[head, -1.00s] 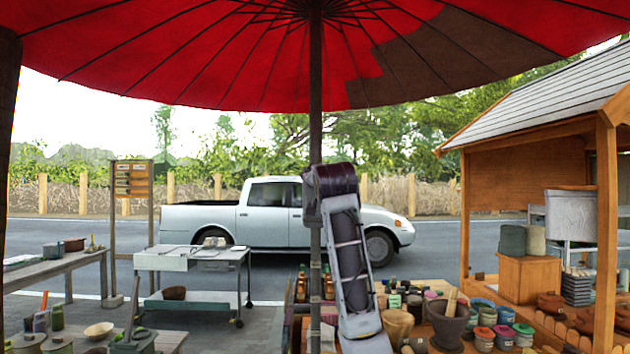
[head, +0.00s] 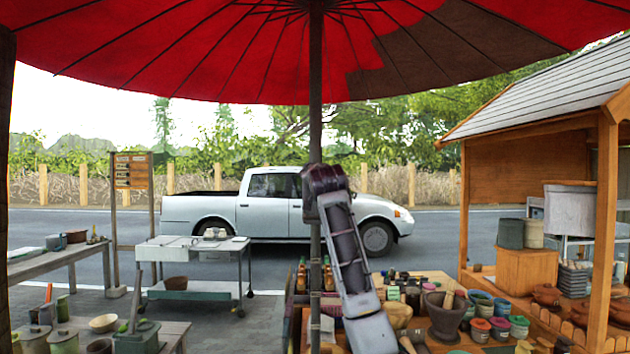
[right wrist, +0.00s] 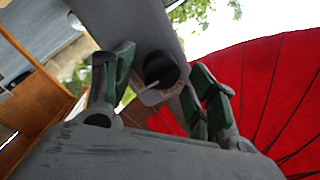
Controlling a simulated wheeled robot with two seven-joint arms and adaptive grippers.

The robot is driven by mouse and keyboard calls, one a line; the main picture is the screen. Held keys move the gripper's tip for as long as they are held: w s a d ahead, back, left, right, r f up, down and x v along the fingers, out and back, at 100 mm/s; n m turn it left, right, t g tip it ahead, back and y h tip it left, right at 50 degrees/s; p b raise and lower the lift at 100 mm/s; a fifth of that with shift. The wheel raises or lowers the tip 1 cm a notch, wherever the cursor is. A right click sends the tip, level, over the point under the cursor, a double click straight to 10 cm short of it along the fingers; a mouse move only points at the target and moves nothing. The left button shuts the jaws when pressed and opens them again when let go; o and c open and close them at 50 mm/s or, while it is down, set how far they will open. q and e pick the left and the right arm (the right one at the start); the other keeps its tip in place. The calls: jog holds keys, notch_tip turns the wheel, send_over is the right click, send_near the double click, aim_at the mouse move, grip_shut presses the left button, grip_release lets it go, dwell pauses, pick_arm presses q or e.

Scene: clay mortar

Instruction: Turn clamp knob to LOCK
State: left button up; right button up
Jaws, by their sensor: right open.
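The clamp knob (right wrist: 160,70) shows in the right wrist view as a dark round shape with a small grey tab below it, on the grey umbrella pole (right wrist: 125,22). Its markings cannot be read. My right gripper (right wrist: 163,62) is open, with green-padded fingers on either side of the knob; I cannot tell whether they touch it. In the head view my right gripper (head: 325,182) is up against the pole (head: 315,130), and my arm hides the knob. My left gripper is not in view.
The red umbrella canopy (head: 220,60) spreads overhead. Below my arm is a crowded table with a clay mortar (head: 445,318), jars and bottles. A wooden stall (head: 540,120) stands at right, a metal cart (head: 190,252) at left. A white pickup (head: 270,215) is on the road behind.

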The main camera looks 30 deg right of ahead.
jog(key=shift+c, duration=0.5)
jog(key=c, duration=0.9)
jog(key=shift+c, duration=0.2)
jog(key=shift+n, duration=0.3)
jog(key=n+g, duration=0.1)
jog(key=n, duration=0.7)
jog(key=n+g+h, duration=0.1)
jog(key=n, duration=0.7)
jog(key=shift+w+a+r, duration=0.1)
jog(key=shift+a+r, duration=0.1)
